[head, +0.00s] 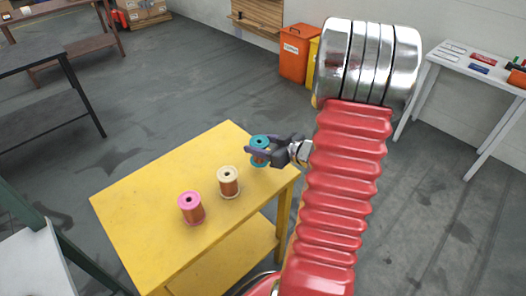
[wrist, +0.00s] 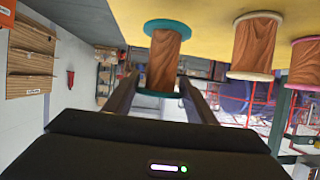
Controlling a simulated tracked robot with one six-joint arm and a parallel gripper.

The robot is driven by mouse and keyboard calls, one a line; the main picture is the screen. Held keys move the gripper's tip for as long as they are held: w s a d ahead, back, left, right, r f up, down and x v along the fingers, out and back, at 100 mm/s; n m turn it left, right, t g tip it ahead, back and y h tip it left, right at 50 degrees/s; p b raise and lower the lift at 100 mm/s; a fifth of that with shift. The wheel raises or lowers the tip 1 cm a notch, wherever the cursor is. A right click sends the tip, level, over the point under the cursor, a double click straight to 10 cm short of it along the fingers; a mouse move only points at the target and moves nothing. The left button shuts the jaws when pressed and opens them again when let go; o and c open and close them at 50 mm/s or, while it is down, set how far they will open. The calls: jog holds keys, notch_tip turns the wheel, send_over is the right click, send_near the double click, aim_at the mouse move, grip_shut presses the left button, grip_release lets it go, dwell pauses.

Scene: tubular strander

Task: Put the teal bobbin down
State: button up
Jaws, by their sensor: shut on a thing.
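The teal bobbin (head: 260,142), with teal flanges and a brown wound middle, is upright at the far right corner of the yellow table (head: 140,200). My gripper (head: 258,151) is shut on it from the right, one finger on each side. In the wrist view, which looks upside down, the teal bobbin (wrist: 164,58) is between the fingers (wrist: 158,92). Its lower flange is at or very close to the yellow top; I cannot tell if it touches.
A cream bobbin (head: 228,182) and a pink bobbin (head: 191,208) stand on the table, left of and nearer than the teal one. The table's left half is clear. An orange bin (head: 294,60) and a grey side table (head: 470,68) stand farther back.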

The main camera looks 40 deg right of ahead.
jog(key=shift+f, duration=2.1)
jog(key=shift+f, duration=0.1)
jog(key=o, duration=1.1)
jog(key=shift+s+d+r, duration=0.1)
jog(key=shift+s+r, duration=0.2)
jog(key=shift+s, duration=0.15)
jog(key=v, duration=1.1)
